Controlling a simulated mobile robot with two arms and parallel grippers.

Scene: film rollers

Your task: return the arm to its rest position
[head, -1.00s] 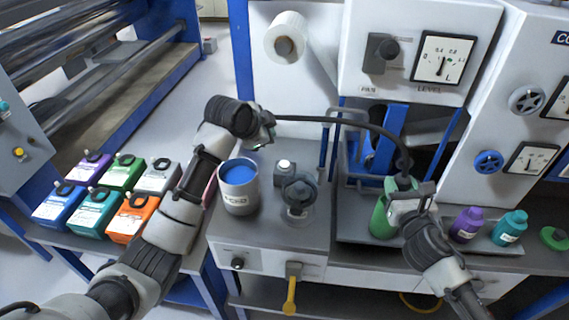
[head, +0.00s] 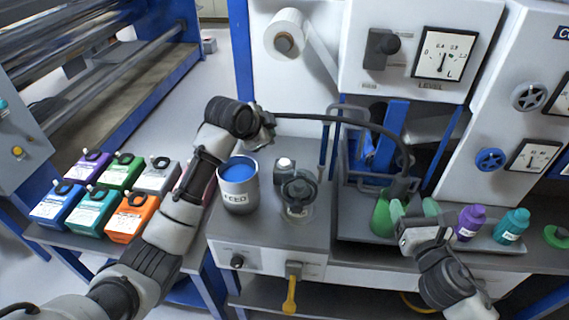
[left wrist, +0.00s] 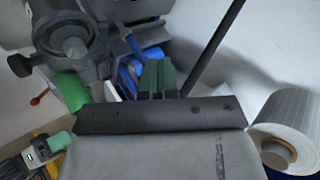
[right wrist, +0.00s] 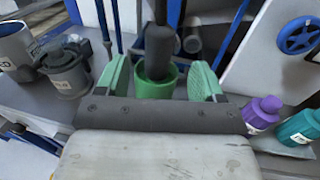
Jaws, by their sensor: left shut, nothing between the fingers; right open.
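In the right wrist view, a green container (right wrist: 154,86) with an open rim appears between the spread green fingers, apart from both. The end of a black hose (head: 350,121) goes down into its mouth. My left gripper (head: 266,130) is raised above the grey counter, behind the FEED can. In the left wrist view its green fingers (left wrist: 157,78) are shut together with nothing between them.
A FEED can of blue liquid (head: 238,186) and a dark round fitting (head: 298,190) stand on the counter. Purple (head: 468,224) and teal (head: 511,227) bottles stand right of my right gripper. Several coloured boxes (head: 133,217) sit at left. A white roll (head: 287,36) hangs behind.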

